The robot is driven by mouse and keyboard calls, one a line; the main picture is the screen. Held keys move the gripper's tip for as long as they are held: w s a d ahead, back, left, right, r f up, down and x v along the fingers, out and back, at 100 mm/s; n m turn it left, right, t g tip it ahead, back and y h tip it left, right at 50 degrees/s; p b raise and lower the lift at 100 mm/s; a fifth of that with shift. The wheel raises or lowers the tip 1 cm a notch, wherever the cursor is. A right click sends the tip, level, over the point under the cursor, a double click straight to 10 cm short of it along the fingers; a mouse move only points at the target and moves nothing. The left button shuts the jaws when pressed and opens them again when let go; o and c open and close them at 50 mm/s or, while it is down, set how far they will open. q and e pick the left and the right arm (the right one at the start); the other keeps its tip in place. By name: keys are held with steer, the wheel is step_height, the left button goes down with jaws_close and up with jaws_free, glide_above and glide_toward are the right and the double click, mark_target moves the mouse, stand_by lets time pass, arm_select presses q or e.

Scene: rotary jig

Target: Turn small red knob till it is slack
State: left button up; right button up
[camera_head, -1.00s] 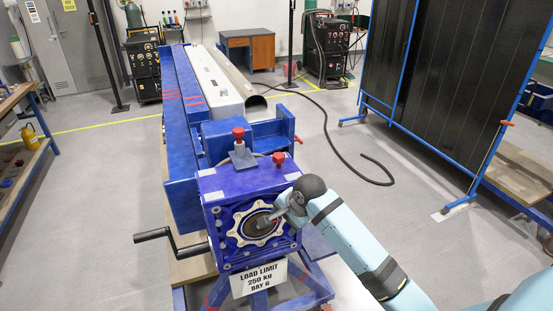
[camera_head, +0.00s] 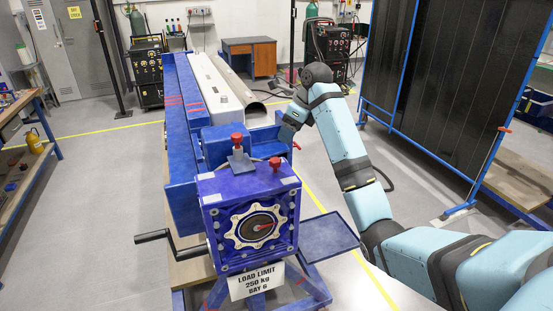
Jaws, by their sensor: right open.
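The blue jig gearbox (camera_head: 222,225) stands in the middle, with a hand crank (camera_head: 155,236) on its left. A smaller red knob (camera_head: 275,163) sits at the top right of the gearbox. A larger red knob (camera_head: 237,139) stands on a grey bracket behind it, to the left. A small red tip (camera_head: 297,144) shows at the right of the blue block. My right gripper (camera_head: 286,133) points down beside that block, above and right of the smaller knob, apart from it. It is open; its fingertips are small and partly unclear. My left gripper is out of view.
A blue tray (camera_head: 328,237) juts out right of the gearbox. A long steel tube (camera_head: 232,83) and blue beam (camera_head: 178,105) run away behind. A dark screen panel (camera_head: 430,90) stands at the right.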

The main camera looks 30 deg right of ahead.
mark_target(275, 160)
steer(key=x, duration=1.1)
steer(key=shift+w+f, duration=0.1)
steer(key=shift+f, duration=0.2)
steer(key=c, duration=0.9)
